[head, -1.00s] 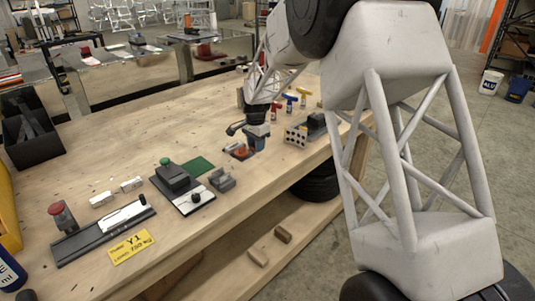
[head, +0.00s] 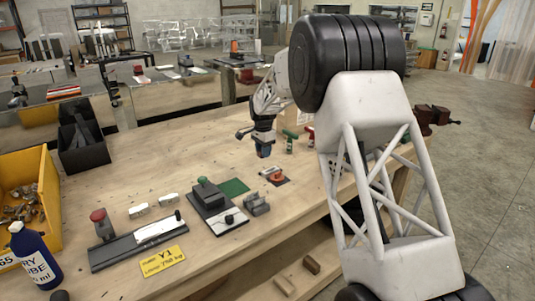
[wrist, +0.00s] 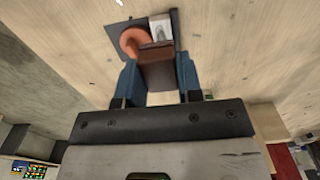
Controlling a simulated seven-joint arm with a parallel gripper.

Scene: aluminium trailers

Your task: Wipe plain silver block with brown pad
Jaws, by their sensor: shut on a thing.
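My gripper (wrist: 158,78) has its blue fingers closed on a brown pad (wrist: 157,70) in the wrist view. In the head view my gripper (head: 264,150) hangs above the table, just behind a small dark mat (head: 284,181). On that mat lie an orange round piece (head: 275,177) and a small silver piece; the wrist view shows the orange piece (wrist: 132,40) beside the silver piece (wrist: 160,27), ahead of the pad. Two small silver blocks lie apart at the left, one block (head: 139,210) left of the other (head: 168,199). I cannot tell which is the plain one.
A dark fixture with a green knob (head: 205,183), a green square (head: 234,187) and a grey notched block (head: 257,205) stand between the silver blocks and the mat. A long dark rail (head: 138,243) and a yellow label (head: 163,262) lie in front. Black and yellow bins stand left.

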